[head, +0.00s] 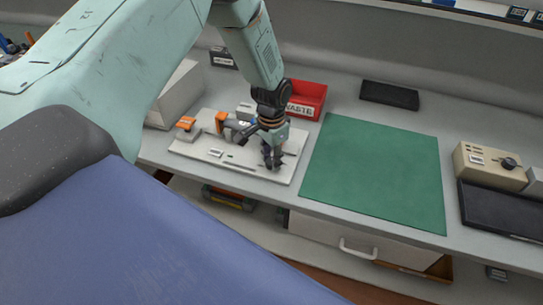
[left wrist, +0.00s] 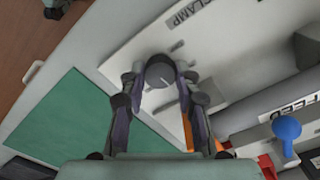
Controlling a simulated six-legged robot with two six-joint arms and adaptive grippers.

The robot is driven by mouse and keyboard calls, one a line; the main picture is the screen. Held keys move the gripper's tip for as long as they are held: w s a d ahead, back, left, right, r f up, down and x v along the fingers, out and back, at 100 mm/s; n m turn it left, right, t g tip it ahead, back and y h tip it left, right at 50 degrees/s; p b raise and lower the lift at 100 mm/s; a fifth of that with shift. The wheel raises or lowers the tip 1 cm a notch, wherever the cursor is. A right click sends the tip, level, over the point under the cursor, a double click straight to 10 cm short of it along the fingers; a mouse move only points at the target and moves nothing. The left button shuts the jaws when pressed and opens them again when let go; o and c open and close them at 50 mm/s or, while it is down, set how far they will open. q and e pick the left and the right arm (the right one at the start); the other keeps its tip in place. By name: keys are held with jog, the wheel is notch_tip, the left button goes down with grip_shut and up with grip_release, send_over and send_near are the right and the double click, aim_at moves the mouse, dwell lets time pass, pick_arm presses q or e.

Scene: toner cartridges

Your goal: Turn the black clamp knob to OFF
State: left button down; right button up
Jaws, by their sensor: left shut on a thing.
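The black clamp knob (left wrist: 160,71) sits on a pale panel (left wrist: 222,45) beside a CLAMP label, in the left wrist view. A light pointer line shows on its face; which setting it points at I cannot tell. My left gripper (left wrist: 159,80) is shut on the knob, one finger on each side. In the head view the same gripper (head: 272,160) points down at the front right part of the panel (head: 203,150) and hides the knob. My right gripper is not in view.
An orange-and-grey fixture (head: 225,122) stands on the panel, left of my gripper. The wrist view shows a FEED label (left wrist: 290,106) and a blue handle (left wrist: 286,128). A red WASTE bin (head: 312,90) stands behind. A green mat (head: 375,170) lies clear at right.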

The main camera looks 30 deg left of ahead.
pick_arm(q)
jog(key=shift+r+n+p, duration=0.1)
jog(key=shift+n+p, duration=0.95)
jog(key=shift+n, duration=0.85)
jog(key=shift+w+n, duration=0.1)
jog(key=shift+n, duration=0.3)
jog(key=shift+n+p, duration=1.45)
jog(key=shift+n, duration=1.15)
jog(key=shift+n+p, duration=1.1)
jog(key=shift+n, duration=2)
jog(key=shift+n+p, duration=0.85)
jog(key=shift+n, duration=0.95)
jog(key=c, duration=1)
grip_release()
